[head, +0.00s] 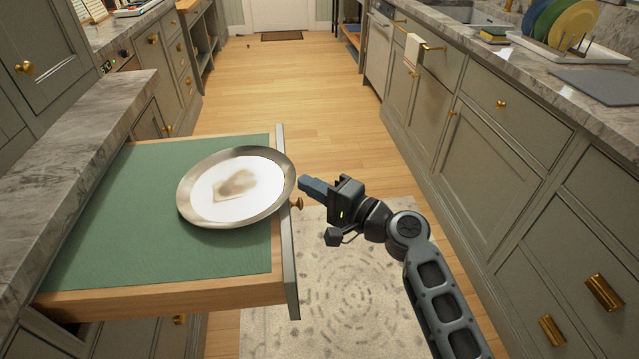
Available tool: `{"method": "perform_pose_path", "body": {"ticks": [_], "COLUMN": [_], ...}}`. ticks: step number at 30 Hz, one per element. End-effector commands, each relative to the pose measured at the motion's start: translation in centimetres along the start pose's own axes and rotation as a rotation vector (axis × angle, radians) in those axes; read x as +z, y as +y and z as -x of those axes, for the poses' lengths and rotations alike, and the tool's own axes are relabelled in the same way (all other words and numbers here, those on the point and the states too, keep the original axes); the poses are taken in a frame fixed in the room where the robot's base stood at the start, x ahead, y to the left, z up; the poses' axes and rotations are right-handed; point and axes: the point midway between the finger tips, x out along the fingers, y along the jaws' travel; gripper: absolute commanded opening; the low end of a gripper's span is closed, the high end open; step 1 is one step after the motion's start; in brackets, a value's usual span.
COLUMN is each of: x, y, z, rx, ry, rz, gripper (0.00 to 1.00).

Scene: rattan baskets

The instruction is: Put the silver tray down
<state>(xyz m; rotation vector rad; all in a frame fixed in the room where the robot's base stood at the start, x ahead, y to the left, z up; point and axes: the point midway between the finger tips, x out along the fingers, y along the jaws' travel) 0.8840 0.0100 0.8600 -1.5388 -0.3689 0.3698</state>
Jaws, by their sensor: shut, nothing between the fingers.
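The silver tray (266,208) is round, with a shiny metal rim and a white middle that has a brownish patch. It is over the right part of an open drawer (130,220) with a green lining. Its right rim overlaps the drawer's front panel in the picture; I cannot tell whether it lies flat on the lining or leans on that panel. My gripper (304,184) is just right of the tray's rim, beyond the drawer front, pointing left. Its fingers are shut and empty. Whether the fingertips touch the rim is not clear.
The drawer's front panel (291,262) with a brass knob sticks out into the aisle. Cabinets and a marble counter (500,70) line the right side, with a rack of colored plates (565,28). A patterned rug (345,285) and clear wooden floor (275,90) lie between.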

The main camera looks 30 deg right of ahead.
Motion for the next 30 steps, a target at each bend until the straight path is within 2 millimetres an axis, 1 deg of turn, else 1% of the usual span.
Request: {"method": "perform_pose_path", "body": {"ticks": [8, 11, 15, 17, 30], "x": [0.1, 0.9, 2.4, 2.7, 2.5], "y": [0.0, 0.1, 0.0, 0.0, 0.0], "z": [-0.1, -0.9, -2.4, -2.7, -2.7], "rx": [0.0, 0.0, -0.001, -0.001, -0.001], "ry": [-0.001, -0.003, -0.003, -0.001, 0.0], "rz": [0.0, 0.002, 0.002, 0.001, 0.001], "gripper": [0.0, 0.0, 0.0, 0.0, 0.0]}}
